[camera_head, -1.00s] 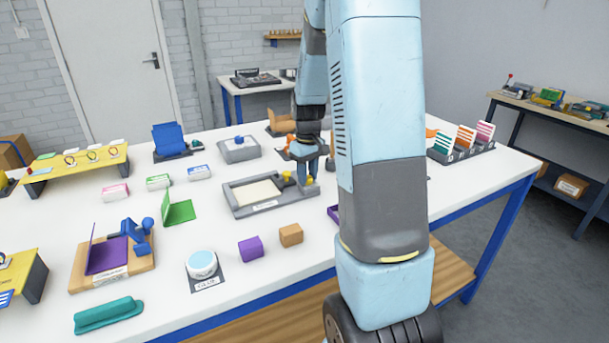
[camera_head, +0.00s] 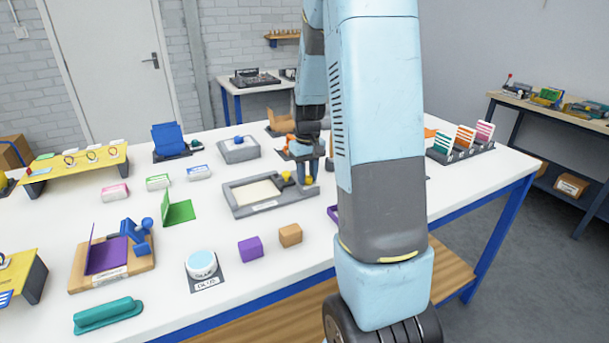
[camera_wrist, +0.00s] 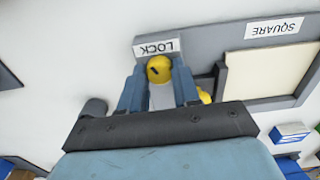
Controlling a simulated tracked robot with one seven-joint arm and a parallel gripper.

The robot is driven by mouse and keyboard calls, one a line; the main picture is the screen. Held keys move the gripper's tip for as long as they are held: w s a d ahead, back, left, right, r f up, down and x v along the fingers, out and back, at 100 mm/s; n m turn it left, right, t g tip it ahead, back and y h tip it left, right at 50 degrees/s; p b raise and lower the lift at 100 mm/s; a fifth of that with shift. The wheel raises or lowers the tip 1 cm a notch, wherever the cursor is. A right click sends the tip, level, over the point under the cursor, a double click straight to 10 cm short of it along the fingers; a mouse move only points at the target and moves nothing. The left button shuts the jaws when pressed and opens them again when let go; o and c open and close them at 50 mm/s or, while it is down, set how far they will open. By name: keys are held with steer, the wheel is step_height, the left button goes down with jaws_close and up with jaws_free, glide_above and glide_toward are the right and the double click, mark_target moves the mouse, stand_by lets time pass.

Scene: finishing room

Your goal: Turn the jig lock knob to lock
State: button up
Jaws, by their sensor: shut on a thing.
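The jig (camera_head: 240,203) is a grey frame around a cream panel on the white bench; its label in the wrist view reads SQUARE (camera_wrist: 274,29). The yellow lock knob (camera_wrist: 158,68), with a dark mark on top, stands beside the LOCK label (camera_wrist: 156,47). My gripper (camera_wrist: 158,82) points down with its blue fingers on either side of the knob, shut on it. In the head view the knob (camera_head: 309,181) shows low at the fingers. A second yellow part (camera_wrist: 204,96) is partly hidden by a finger.
Orange (camera_head: 290,235) and purple (camera_head: 250,249) blocks lie in front of the jig. A grey tray with a blue knob (camera_head: 238,150) stands behind it. A card rack (camera_head: 462,152) is at the right. My arm hides part of the bench.

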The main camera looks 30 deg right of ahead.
steer(key=shift+s+f+m, duration=0.1)
steer(key=shift+s+m, duration=0.05)
steer(key=shift+m, duration=2.25)
stand_by(5.6)
